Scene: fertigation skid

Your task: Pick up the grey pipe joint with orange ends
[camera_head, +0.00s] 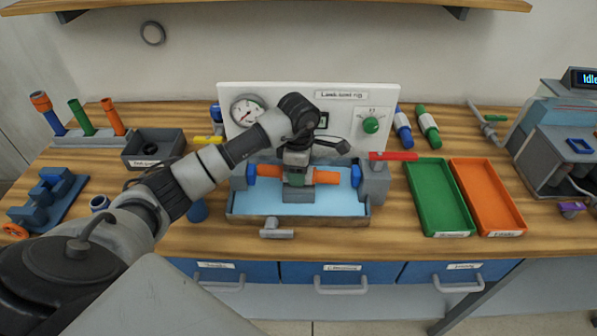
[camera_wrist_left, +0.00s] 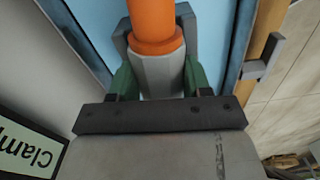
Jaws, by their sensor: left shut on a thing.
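The grey pipe joint with orange ends (camera_head: 326,177) lies across the blue basin of the leak test rig, between two blue end pieces (camera_head: 251,173). Its grey middle is mostly hidden by my gripper in the head view. My left gripper (camera_head: 297,178) reaches down from above and is shut on that middle. In the left wrist view, its green fingers (camera_wrist_left: 159,82) sit on both sides of the grey body, and one orange end (camera_wrist_left: 152,22) sticks out beyond them. A grey cradle stands around and below the joint. I cannot tell whether the joint touches it. My right gripper is not in view.
The rig's white panel (camera_head: 352,100) with a gauge rises close behind. A red lever (camera_head: 393,156) is on the right clamp block. Green (camera_head: 440,215) and orange (camera_head: 502,210) trays lie to the right. A dark bin (camera_head: 153,148) and upright pipes stand left.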

